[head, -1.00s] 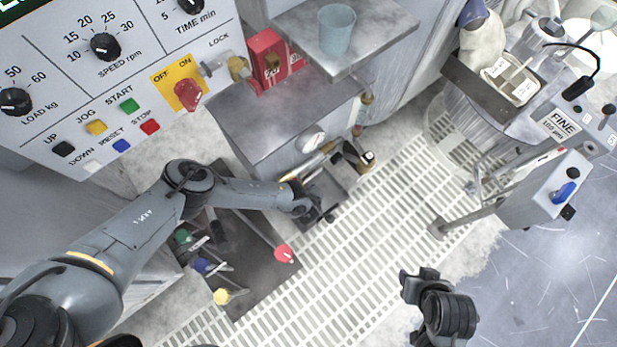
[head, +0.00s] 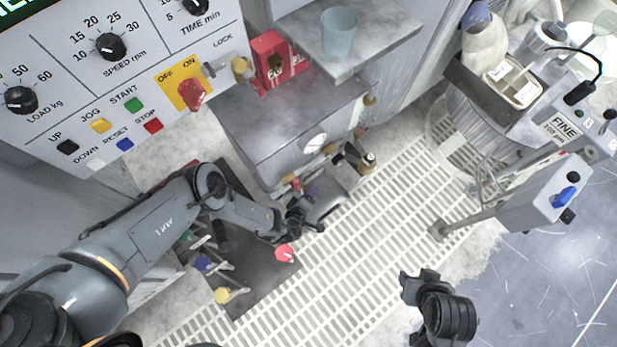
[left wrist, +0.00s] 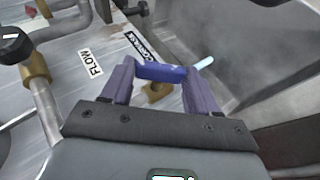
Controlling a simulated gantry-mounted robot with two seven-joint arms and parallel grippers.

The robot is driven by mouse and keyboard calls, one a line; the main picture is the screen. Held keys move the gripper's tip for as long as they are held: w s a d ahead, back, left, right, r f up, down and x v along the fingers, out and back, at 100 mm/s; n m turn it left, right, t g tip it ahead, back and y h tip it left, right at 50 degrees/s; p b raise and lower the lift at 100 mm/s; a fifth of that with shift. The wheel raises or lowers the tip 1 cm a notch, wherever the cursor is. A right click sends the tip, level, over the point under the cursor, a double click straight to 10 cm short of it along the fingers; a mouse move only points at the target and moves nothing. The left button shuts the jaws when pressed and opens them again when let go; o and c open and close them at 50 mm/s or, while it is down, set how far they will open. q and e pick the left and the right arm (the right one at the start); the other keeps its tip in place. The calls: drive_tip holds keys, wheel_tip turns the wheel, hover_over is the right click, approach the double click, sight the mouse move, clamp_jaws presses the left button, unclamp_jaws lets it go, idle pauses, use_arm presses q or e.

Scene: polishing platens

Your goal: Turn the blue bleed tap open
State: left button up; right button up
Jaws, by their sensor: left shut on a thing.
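In the left wrist view, the blue bleed tap's handle (left wrist: 162,73) lies crosswise between the two purple fingers of my left gripper (left wrist: 160,78), which is shut on it. A brass fitting (left wrist: 157,92) shows just below the handle. In the head view, my left gripper (head: 303,222) is low at the front of the grey metal cabinet (head: 290,125), and the tap there is too small and covered to make out. My right gripper (head: 418,285) hangs over the white grating, away from the tap. Its fingers are too unclear to judge.
A "FLOW" label (left wrist: 90,62) and brass pipework (left wrist: 36,80) stand left of the fingers. A dark panel with coloured knobs (head: 245,265) lies below my left arm. A shelf with a blue cup (head: 339,32) is above. The white grating (head: 350,250) is mostly clear.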

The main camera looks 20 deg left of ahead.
use_arm(q)
drive_tip(key=o, duration=1.1)
drive_tip(key=shift+c, duration=0.2)
drive_tip(key=shift+w, duration=0.1)
